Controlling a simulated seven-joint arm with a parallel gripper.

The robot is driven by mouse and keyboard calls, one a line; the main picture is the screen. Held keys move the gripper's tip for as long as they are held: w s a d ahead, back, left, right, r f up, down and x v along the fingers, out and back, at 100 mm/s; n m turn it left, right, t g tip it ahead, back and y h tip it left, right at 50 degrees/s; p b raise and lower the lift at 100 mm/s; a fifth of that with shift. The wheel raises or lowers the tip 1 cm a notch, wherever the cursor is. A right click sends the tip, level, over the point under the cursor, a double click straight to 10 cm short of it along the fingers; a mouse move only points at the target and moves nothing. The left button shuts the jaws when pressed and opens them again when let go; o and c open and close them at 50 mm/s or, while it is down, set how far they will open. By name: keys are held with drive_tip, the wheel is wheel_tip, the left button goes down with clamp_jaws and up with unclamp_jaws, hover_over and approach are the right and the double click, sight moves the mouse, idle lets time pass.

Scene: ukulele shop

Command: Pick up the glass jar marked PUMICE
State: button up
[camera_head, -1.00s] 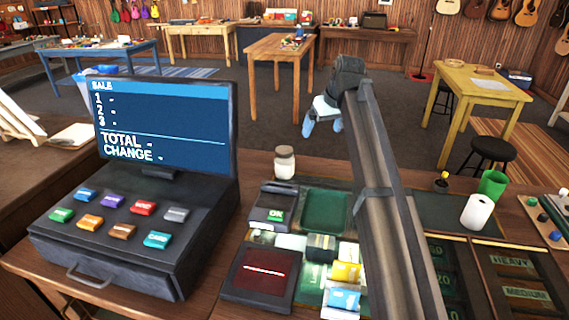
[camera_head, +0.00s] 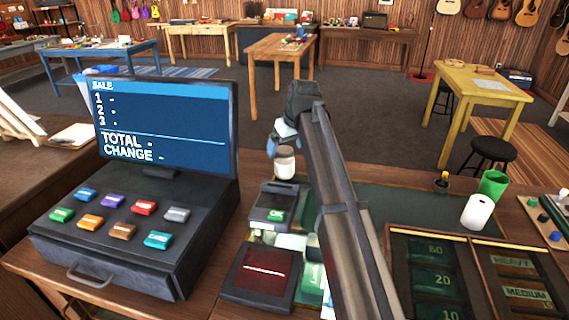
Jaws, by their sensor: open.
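A small glass jar (camera_head: 285,167) with pale contents stands upright on the counter, right of the cash register and behind the small card reader. Its marking is too small to read. My gripper (camera_head: 272,147) is open and empty, just above and to the left of the jar's top in the picture. Its blue fingertips point down. I cannot tell whether they touch the jar. My arm covers part of the counter's middle.
The cash register (camera_head: 150,170) stands close on the left. A card reader (camera_head: 270,207) and a dark red-lit pad (camera_head: 260,277) lie in front of the jar.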

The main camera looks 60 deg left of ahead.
sight(284, 163)
drive_tip(key=shift+a+x, duration=0.2)
drive_tip(key=shift+x, duration=2.8)
drive_tip(key=shift+w+r, duration=0.1)
drive_tip(key=shift+w, duration=0.1)
drive_tip(key=shift+c, duration=0.3)
drive_tip(key=c, duration=1.3)
